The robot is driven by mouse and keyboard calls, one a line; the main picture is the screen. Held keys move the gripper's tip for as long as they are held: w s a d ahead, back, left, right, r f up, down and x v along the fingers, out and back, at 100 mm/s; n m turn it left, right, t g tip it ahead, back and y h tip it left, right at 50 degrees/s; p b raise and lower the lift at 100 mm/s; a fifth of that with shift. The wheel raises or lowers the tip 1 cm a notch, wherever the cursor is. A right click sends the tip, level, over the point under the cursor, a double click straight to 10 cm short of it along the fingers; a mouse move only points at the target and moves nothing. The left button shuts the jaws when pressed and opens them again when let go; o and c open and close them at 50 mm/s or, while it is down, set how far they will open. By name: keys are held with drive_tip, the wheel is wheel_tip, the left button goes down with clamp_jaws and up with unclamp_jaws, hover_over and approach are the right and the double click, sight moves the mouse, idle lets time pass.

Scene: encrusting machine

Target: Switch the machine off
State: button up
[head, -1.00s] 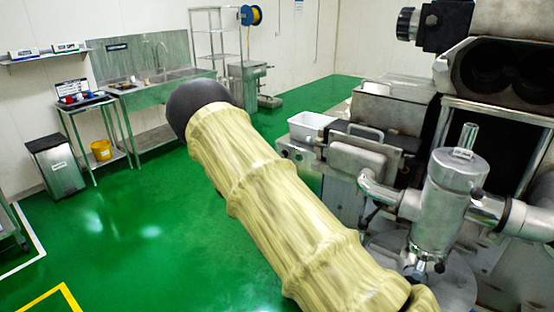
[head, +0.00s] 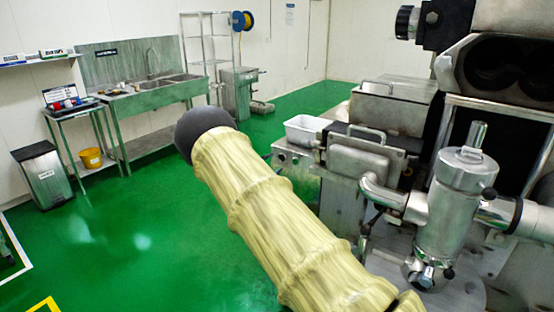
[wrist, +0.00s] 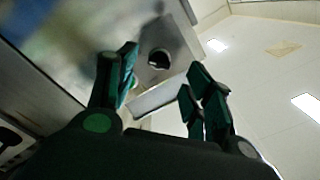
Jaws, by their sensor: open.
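The machine is a large steel unit (head: 345,205) on the right of the head view, with pipes and a steel cylinder (head: 450,205) at its front. In the wrist view, a dark round knob or switch (wrist: 159,59) sits on a pale metal panel (wrist: 172,38) of what seems to be the machine. My gripper (wrist: 163,68) is open and empty, with its green-and-black fingers on either side of the knob in the picture. I cannot tell how far the fingertips are from it or how the knob is set. My gripper does not show in the head view.
My sleeved arm crosses the middle of the head view. A white tray (head: 306,130) stands on the machine's near left part. A steel sink (head: 160,100), a small table (head: 78,113) and a bin (head: 42,175) stand along the left wall. Green floor (head: 150,215) is clear on the left.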

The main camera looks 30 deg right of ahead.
sight(282, 157)
drive_tip(key=shift+p+x, duration=0.7)
drive_tip(key=shift+x, duration=1.65)
drive_tip(key=c, duration=1)
